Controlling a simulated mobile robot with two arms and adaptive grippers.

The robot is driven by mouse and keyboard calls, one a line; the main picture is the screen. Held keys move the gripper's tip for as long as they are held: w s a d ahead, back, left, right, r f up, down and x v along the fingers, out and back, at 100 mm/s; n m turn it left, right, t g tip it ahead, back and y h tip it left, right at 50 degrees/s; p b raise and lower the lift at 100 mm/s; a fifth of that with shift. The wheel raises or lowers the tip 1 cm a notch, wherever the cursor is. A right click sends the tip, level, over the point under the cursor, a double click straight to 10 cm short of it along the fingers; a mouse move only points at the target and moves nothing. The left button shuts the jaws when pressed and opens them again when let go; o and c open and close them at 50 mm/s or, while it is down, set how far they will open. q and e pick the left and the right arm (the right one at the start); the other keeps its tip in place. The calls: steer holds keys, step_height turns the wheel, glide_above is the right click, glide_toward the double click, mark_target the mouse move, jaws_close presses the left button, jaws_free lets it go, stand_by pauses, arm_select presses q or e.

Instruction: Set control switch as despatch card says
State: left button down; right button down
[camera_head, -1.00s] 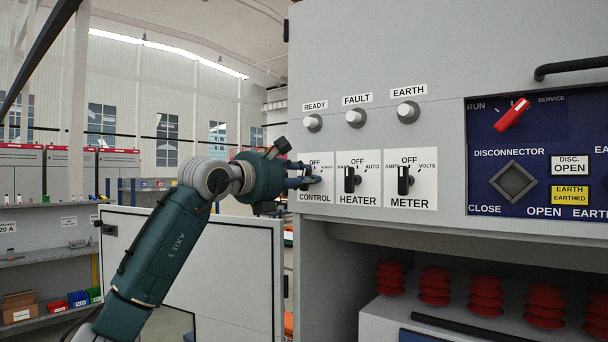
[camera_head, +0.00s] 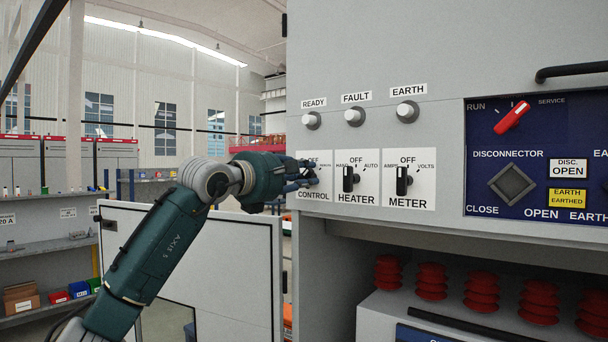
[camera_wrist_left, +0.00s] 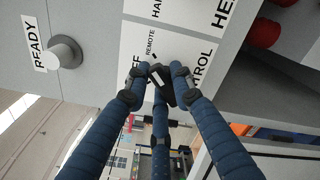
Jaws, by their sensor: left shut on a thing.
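The CONTROL switch is a black knob on a white plate (camera_head: 322,190), at the left end of a row of three switches on the grey cabinet. Its plate shows OFF at the top and REMOTE to the upper right; its left side is hidden by my fingers. My left gripper (camera_head: 306,174) is at this knob. In the left wrist view its blue fingers (camera_wrist_left: 160,82) are closed around the dark knob (camera_wrist_left: 163,93). No despatch card is readable in either view. My right gripper is out of view.
The HEATER switch (camera_head: 349,179) and METER switch (camera_head: 403,181) stand close to the right. READY (camera_head: 311,121), FAULT (camera_head: 354,117) and EARTH (camera_head: 407,111) lamps protrude above.

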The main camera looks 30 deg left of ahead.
arm_select(q)
steer(key=shift+r, duration=0.1)
steer(key=c, duration=1.5)
jaws_free()
steer(key=shift+s, duration=0.1)
steer(key=s, duration=0.8)
steer(key=s+a, duration=0.1)
steer(key=s, duration=0.3)
steer(key=shift+w, duration=0.1)
